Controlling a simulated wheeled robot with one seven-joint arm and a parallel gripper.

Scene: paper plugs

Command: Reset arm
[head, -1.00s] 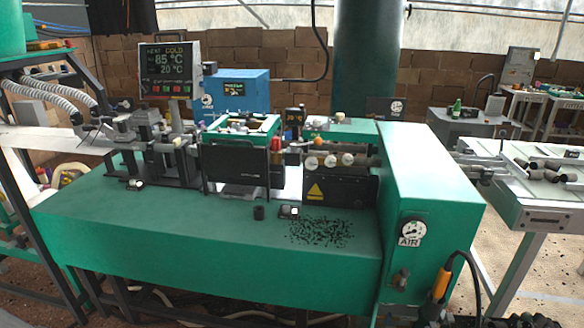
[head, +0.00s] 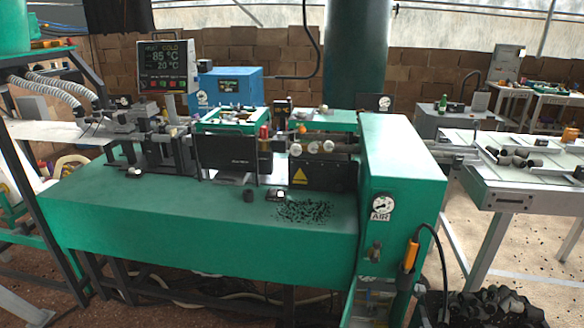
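My arm and gripper do not show in the head view. A green machine bench (head: 200,215) fills the middle of the view, with black plugs or scraps (head: 304,211) scattered on its top. A small dark cylinder (head: 248,195) stands on the bench left of the scraps. A small dark block with a white top (head: 277,194) lies beside it.
A temperature display (head: 166,67) and a blue box (head: 230,87) stand behind the bench. A green cabinet with an air gauge (head: 382,205) rises at its right end. A grey table (head: 520,195) stands further right. A dark heap (head: 485,305) lies at the lower right.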

